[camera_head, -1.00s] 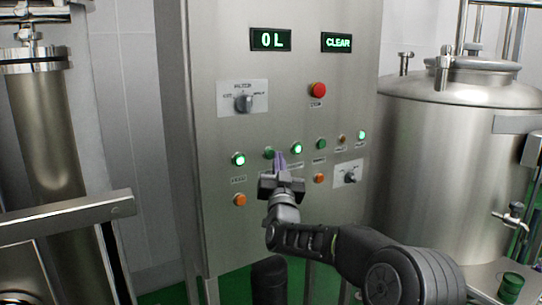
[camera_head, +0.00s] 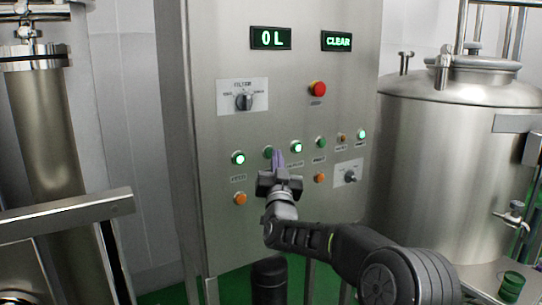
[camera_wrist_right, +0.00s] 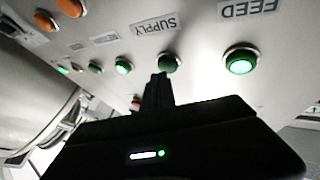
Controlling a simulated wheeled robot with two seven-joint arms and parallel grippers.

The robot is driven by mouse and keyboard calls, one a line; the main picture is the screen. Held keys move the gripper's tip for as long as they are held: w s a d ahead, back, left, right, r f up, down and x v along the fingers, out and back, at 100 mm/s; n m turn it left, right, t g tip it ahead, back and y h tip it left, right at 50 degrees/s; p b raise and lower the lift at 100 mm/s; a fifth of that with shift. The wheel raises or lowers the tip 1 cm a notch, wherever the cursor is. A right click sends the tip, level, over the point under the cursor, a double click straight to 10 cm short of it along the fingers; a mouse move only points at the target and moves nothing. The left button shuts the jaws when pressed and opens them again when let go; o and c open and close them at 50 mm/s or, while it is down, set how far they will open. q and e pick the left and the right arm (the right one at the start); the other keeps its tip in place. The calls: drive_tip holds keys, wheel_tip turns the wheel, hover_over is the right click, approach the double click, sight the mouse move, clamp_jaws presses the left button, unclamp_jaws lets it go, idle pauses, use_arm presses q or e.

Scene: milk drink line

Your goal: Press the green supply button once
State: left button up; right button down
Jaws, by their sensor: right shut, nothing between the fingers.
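The green supply button (camera_head: 268,152) is unlit on the steel panel, between two lit green buttons. It also shows in the right wrist view (camera_wrist_right: 168,62), beside an upside-down SUPPLY label (camera_wrist_right: 155,25). My right gripper (camera_head: 277,154) is shut and empty, its purple-looking fingertips at the panel close by the supply button. In the right wrist view the dark fingers (camera_wrist_right: 158,82) end just beside and below this button. I cannot tell whether they touch it. My left gripper is not in view.
The lit feed button (camera_head: 238,158) is left of the supply button, and another lit green button (camera_head: 296,147) is right. A red stop button (camera_head: 318,89) and a filter knob (camera_head: 243,102) sit above. A steel tank (camera_head: 450,160) stands at right.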

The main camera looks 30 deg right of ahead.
drive_tip(key=shift+w, duration=0.45)
idle(0.6)
drive_tip(key=shift+s+b, duration=0.85)
drive_tip(key=shift+b, duration=0.1)
drive_tip(key=shift+s, duration=0.1)
drive_tip(key=s+b, duration=0.3)
drive_tip(key=s, duration=0.1)
drive_tip(key=shift+s+b, duration=0.35)
drive_tip(key=shift+s, duration=0.05)
idle(0.8)
